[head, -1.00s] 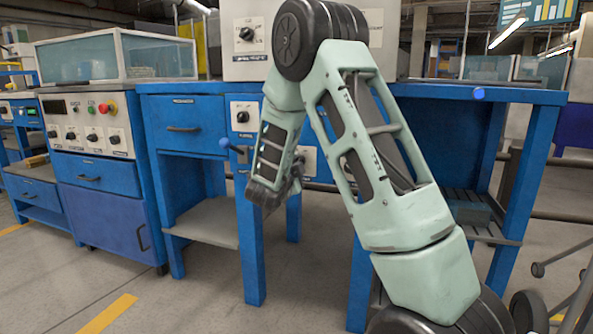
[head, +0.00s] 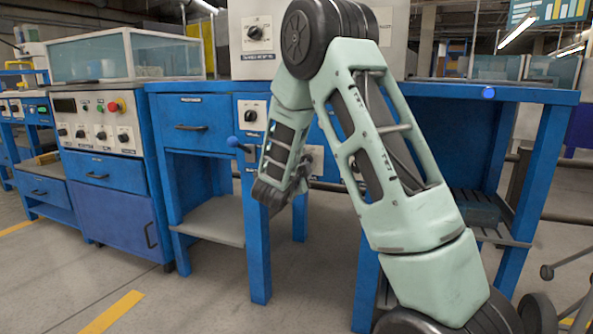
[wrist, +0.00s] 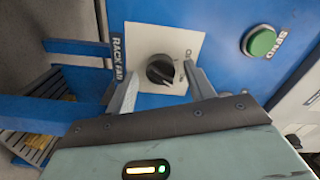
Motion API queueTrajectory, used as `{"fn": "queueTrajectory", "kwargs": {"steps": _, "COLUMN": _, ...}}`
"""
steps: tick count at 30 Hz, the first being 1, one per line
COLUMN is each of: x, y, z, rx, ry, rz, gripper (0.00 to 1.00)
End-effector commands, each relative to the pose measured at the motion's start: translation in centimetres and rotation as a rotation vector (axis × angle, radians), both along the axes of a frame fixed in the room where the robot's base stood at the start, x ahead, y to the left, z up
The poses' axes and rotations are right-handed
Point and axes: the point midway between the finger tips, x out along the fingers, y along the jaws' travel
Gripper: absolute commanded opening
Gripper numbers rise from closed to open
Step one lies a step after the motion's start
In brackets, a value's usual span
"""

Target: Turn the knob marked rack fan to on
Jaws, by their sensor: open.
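The rack fan knob (wrist: 160,70) is black and round, on a white plate in the wrist view. The label RACK FAN (wrist: 118,59) runs along the plate's left side. My gripper (wrist: 162,76) is open, with one finger on each side of the knob and the knob showing between the tips. I cannot tell whether the fingers touch it. In the head view my gripper (head: 298,182) is bent in at the blue bench, and a white plate (head: 316,158) shows partly behind it.
A green button (wrist: 262,42) sits right of the knob on the blue panel. A cabinet with several knobs (head: 100,134) stands left.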

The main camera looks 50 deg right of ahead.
Motion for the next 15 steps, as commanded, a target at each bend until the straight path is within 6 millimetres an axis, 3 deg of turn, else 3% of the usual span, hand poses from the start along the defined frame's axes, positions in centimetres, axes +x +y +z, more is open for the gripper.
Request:
{"fn": "queueTrajectory", "kwargs": {"steps": 5, "x": -0.8, "y": 2.4, "z": 0.3, "rx": 0.001, "ry": 0.003, "rz": 0.006, "gripper": 0.54}}
{"fn": "queueTrajectory", "kwargs": {"steps": 15, "x": -3.9, "y": 9.8, "z": 0.3, "rx": 0.0, "ry": 0.002, "rz": 0.006, "gripper": 0.54}}
